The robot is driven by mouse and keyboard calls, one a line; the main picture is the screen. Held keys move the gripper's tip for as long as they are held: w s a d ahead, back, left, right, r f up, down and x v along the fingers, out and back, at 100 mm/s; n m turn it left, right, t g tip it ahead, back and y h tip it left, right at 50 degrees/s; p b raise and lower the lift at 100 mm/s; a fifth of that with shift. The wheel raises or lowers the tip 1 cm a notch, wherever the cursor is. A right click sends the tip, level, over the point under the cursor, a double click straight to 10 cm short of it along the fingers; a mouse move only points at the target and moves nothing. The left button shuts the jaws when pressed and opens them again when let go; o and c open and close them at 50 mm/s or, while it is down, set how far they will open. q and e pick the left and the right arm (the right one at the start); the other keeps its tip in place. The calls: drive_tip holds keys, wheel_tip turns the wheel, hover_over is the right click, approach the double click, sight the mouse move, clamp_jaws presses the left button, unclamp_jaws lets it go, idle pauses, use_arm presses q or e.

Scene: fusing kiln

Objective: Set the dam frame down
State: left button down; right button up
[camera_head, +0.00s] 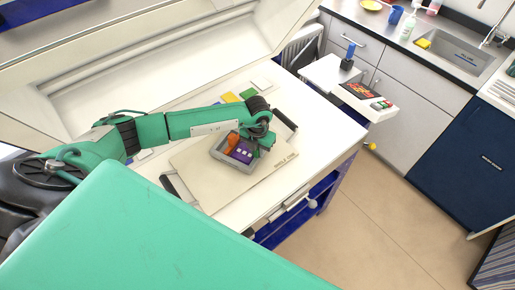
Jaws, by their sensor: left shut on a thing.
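The dam frame (247,169) is a grey rectangular frame over the pale shelf board (205,189). Orange glass (232,141) and a purple piece with pale squares (241,154) show inside its outline. My left gripper (265,148) is at the frame's right side, shut on its wall, with the green arm reaching in from the left. The wrist and fingers hide the frame's far right corner. I cannot tell whether the frame touches the board or hangs just above it. My right gripper is not in view.
The board has black handles (285,118) and lies on the white kiln bed (316,128). The raised kiln lid (170,50) stands behind. Coloured sheets (229,98) lie beyond the board.

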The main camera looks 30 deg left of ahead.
use_arm(q)
drive_tip(key=shift+f, duration=0.15)
drive_tip(key=c, duration=1.3)
unclamp_jaws()
